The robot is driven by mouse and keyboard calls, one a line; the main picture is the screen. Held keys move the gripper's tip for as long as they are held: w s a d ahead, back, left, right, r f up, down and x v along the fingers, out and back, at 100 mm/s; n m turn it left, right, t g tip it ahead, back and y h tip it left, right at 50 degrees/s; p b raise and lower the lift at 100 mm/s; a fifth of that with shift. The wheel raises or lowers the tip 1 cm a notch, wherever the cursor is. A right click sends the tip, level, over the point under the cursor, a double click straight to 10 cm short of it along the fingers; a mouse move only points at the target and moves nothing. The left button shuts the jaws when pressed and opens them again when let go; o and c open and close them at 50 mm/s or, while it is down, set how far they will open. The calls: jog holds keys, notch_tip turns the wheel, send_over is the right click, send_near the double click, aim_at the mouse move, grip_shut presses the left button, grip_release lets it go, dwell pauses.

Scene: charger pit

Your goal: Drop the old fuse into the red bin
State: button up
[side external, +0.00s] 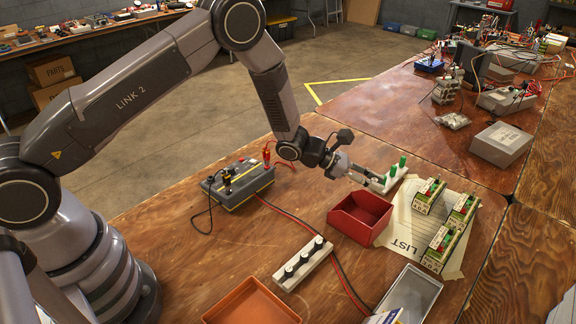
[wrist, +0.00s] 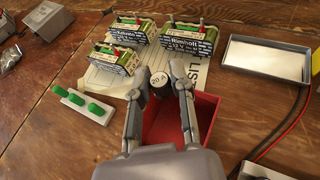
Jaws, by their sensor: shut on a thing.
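My gripper (wrist: 158,82) is shut on the old fuse (wrist: 158,84), a dark cylinder with a pale end marked "20 A", held between the fingertips. In the side view my gripper (side external: 367,176) is by the back of the red bin (side external: 348,226), and the fuse is too small to make out. The red bin also shows between and right of the fingers in the wrist view (wrist: 161,124). It is an open box, with no fuse visible inside. The fuse appears above the bin's edge nearest the green fuse strip; I cannot tell its exact height.
A white strip with green fuses (side external: 392,180) stands beside my gripper. Several chargers (side external: 440,246) stand on a LIST sheet (side external: 402,238). A strip with black fuses (side external: 303,264), an orange tray (side external: 240,290) and a grey tray (side external: 410,292) lie nearer. A battery box (side external: 240,186) with cables stands left.

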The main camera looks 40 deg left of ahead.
send_near(388, 212)
jog(key=shift+x, duration=2.55)
jog(key=shift+w+a+f, duration=0.1)
jog(key=shift+w+a, duration=0.05)
jog(key=shift+a, duration=0.05)
jog(key=o, duration=0.8)
